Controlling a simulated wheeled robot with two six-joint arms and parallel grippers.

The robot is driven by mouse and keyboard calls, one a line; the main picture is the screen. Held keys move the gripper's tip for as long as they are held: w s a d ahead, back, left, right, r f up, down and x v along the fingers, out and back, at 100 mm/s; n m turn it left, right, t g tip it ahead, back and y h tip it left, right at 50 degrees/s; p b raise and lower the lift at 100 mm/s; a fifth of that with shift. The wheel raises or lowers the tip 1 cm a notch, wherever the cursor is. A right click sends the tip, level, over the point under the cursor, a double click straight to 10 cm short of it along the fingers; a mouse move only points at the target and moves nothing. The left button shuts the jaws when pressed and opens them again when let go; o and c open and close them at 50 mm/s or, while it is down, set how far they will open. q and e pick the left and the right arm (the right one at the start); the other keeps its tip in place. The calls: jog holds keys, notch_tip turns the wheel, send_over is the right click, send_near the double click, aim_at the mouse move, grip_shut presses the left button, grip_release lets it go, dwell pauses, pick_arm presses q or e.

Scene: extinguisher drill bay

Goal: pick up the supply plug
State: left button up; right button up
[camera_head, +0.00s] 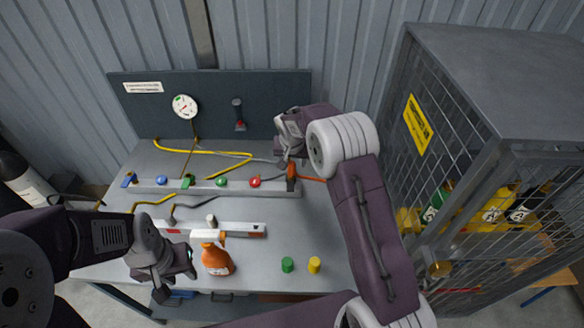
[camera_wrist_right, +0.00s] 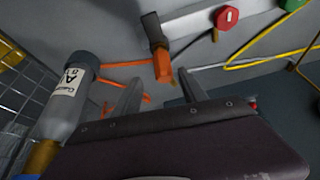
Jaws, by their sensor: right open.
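An orange block with a dark upper part (camera_head: 291,172) sits at the right end of the grey rail, with an orange hose beside it. I take it for the supply plug, but no label shows. In the right wrist view the orange block (camera_wrist_right: 162,66) is just beyond my fingertips, roughly in line with the gap between them. My right gripper (camera_head: 291,157) is open and empty above it; its two fingers also show in the wrist view (camera_wrist_right: 160,82). My left gripper (camera_head: 178,281) looks open, over the table's front left, beside an orange spray bottle (camera_head: 216,260).
The rail (camera_head: 240,188) carries several coloured knobs. Yellow hoses (camera_head: 215,153) lie behind it, below a gauge (camera_head: 185,106). A green cap (camera_head: 288,265) and a yellow cap (camera_head: 314,265) stand in front. A mesh cage (camera_head: 480,150) is at right. A labelled grey cylinder (camera_wrist_right: 65,100) is near my right gripper.

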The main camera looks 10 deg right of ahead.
aim_at(291, 166)
jog(key=f, duration=0.2)
jog(key=f+p, duration=0.1)
jog(key=f, duration=0.1)
jog(key=shift+w+a, duration=0.35)
jog(key=shift+a, duration=0.05)
jog(key=shift+w+d+f, duration=0.25)
jog(key=shift+w+f, duration=0.05)
jog(key=shift+f, duration=0.05)
jog(key=shift+s+a+r, duration=0.15)
grip_shut()
